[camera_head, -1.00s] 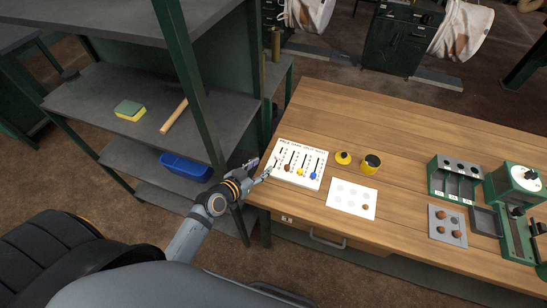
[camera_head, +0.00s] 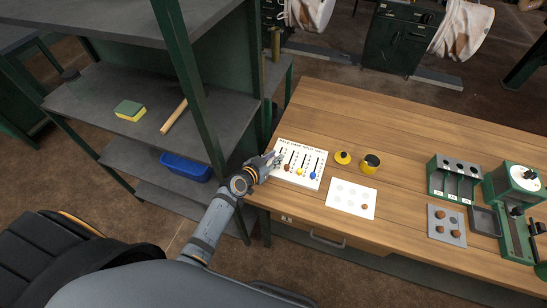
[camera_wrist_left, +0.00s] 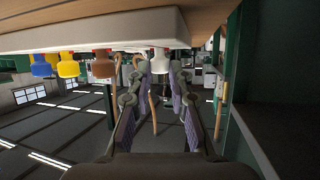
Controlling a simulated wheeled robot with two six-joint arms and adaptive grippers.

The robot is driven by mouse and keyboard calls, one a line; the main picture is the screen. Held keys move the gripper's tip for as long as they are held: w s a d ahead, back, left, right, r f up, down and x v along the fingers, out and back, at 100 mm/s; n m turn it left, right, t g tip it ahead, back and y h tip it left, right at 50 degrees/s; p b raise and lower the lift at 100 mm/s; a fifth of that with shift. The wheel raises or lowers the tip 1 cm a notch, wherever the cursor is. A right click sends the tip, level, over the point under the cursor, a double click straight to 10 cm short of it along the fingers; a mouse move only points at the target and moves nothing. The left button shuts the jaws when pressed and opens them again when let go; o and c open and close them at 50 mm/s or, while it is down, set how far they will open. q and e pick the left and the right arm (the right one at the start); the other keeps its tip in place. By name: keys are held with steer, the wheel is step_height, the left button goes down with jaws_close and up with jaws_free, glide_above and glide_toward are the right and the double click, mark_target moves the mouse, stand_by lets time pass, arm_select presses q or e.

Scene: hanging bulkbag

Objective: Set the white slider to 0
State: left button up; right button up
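The white slider board (camera_head: 318,160) lies at the left end of the wooden table, with brown (camera_head: 287,168), yellow (camera_head: 300,172) and blue (camera_head: 313,176) knobs. My left gripper (camera_head: 275,160) is at the board's left edge, over the leftmost slot. In the head view it hides the white slider. In the left wrist view the white slider knob (camera_wrist_left: 160,62) is between the tips of my left gripper (camera_wrist_left: 159,75). The fingers are apart, one on either side of the knob; firm contact cannot be made out. My right gripper is not in view.
A white card (camera_head: 351,198) with round spots, a yellow lid (camera_head: 343,157) and a yellow-black pot (camera_head: 370,163) are right of the board. A shelf post (camera_head: 190,85) stands left of my arm. The table's middle is clear.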

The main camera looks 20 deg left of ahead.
arm_select(q)
jaws_close()
steer(key=s, duration=0.4)
steer(key=shift+b, duration=0.3)
steer(key=shift+a+f, duration=0.1)
steer(key=shift+f, duration=0.05)
steer(key=o, duration=0.6)
jaws_free()
steer(key=shift+o, duration=0.4)
steer(key=shift+s, duration=0.1)
